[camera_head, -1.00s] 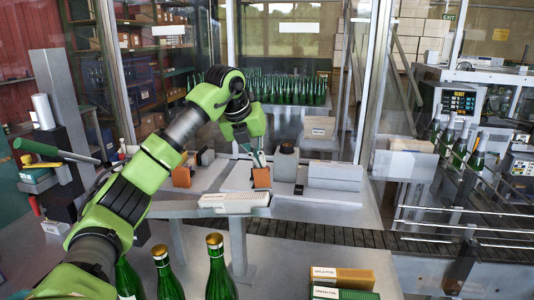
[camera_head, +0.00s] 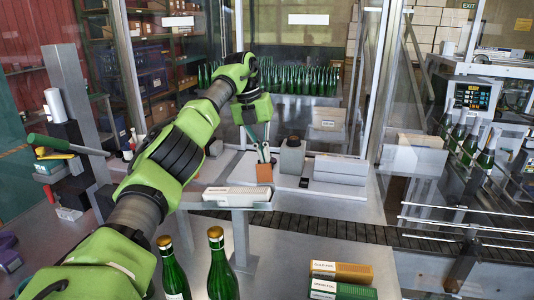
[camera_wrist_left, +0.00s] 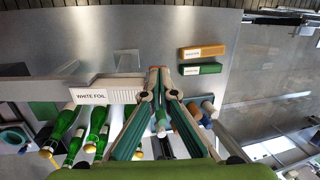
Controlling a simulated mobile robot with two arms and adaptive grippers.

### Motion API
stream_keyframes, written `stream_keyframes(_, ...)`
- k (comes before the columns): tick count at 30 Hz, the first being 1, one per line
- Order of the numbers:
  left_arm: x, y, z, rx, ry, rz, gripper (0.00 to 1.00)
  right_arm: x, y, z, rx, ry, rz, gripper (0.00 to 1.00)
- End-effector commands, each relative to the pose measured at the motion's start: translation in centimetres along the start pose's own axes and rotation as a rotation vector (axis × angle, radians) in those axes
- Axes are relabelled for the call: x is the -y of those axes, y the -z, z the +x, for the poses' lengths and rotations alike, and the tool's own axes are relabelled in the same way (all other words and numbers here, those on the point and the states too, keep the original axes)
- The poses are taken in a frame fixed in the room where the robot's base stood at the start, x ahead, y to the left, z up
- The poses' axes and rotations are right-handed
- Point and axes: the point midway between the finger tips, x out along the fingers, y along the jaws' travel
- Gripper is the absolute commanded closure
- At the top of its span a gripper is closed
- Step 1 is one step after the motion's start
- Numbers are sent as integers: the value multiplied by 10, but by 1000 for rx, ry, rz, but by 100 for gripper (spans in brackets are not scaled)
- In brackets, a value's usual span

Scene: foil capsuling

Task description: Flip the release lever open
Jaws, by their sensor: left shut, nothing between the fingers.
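A long lever with a green grip (camera_head: 68,145) reaches out to the left of the grey post in the head view; I take it for the release lever, but cannot be sure. It slopes down slightly to the right. My left gripper (camera_head: 264,158) is far to its right, pointing down over the back platform. Its fingers are shut and empty, with the tips just above or beside an orange-brown block (camera_head: 264,173); contact cannot be told. In the left wrist view the fingers (camera_wrist_left: 159,72) meet at their tips. My right gripper is not in view.
A white foil box (camera_head: 236,197) lies on a raised grey shelf. Gold (camera_head: 350,272) and green (camera_head: 350,292) foil boxes lie at the front. Green bottles (camera_head: 221,270) stand near my left arm. Bare table lies around the front boxes.

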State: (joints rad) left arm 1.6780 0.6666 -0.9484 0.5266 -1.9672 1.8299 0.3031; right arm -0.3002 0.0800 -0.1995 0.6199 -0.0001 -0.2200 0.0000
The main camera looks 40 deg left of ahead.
Motion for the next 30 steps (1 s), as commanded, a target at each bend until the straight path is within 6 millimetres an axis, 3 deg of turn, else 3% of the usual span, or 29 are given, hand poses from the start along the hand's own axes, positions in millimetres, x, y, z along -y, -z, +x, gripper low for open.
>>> stream_keyframes(30, -8, -9, 8, -22, -5, -8, 100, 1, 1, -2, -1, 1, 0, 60)
